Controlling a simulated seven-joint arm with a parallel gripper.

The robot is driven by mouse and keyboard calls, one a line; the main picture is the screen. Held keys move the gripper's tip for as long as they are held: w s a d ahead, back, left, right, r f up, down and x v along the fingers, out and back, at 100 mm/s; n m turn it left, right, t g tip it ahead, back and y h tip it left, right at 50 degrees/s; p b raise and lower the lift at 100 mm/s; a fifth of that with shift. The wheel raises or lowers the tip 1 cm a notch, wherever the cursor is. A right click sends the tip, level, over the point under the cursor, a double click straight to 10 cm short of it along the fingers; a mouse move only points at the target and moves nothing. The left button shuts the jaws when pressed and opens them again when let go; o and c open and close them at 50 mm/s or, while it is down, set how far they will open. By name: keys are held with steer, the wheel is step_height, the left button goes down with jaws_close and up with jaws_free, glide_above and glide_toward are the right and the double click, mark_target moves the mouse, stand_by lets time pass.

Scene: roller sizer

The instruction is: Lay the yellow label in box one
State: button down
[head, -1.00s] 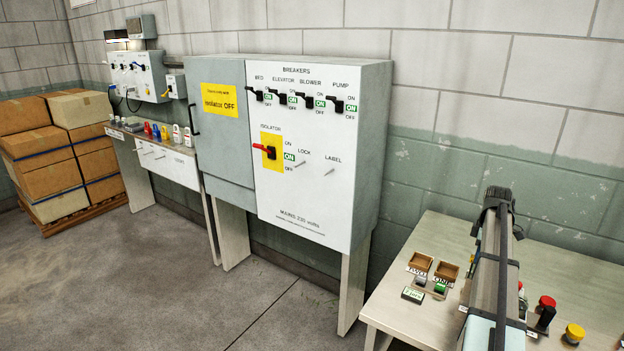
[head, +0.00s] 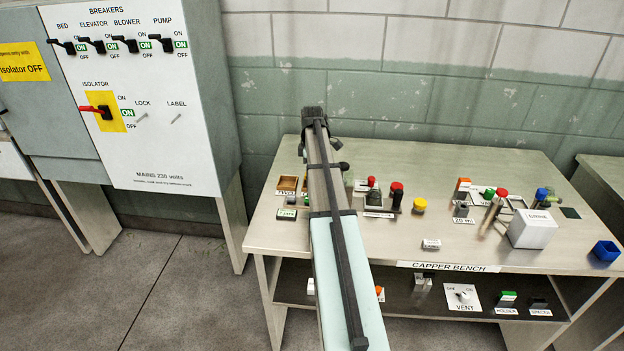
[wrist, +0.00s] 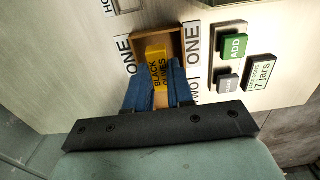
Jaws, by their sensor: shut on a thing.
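The yellow label (wrist: 155,62), printed BLACK OLIVES, is between the blue fingers of my gripper (wrist: 155,88) in the wrist view. My gripper is shut on it. The label overlaps the inside of a small wooden box (wrist: 178,42) with a ONE card on each side. I cannot tell whether the label touches the box floor. In the head view a wooden box (head: 288,183) by the TWO card shows left of my arm; the box beside it is mostly hidden. My fingers and the label are hidden there behind my arm.
A green ADD button (wrist: 233,46), a grey button (wrist: 227,82) and a 7 jars display (wrist: 262,74) sit close to the box. On the capper bench (head: 390,245), red-topped knobs (head: 396,190) and a yellow button (head: 419,205) stand right of my arm.

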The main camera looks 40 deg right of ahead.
steer(key=shift+f, duration=1.75)
steer(key=shift+f, duration=0.1)
steer(key=c, duration=1.3)
jaws_free()
steer(key=shift+o, duration=0.2)
step_height(320, 180, up, 12)
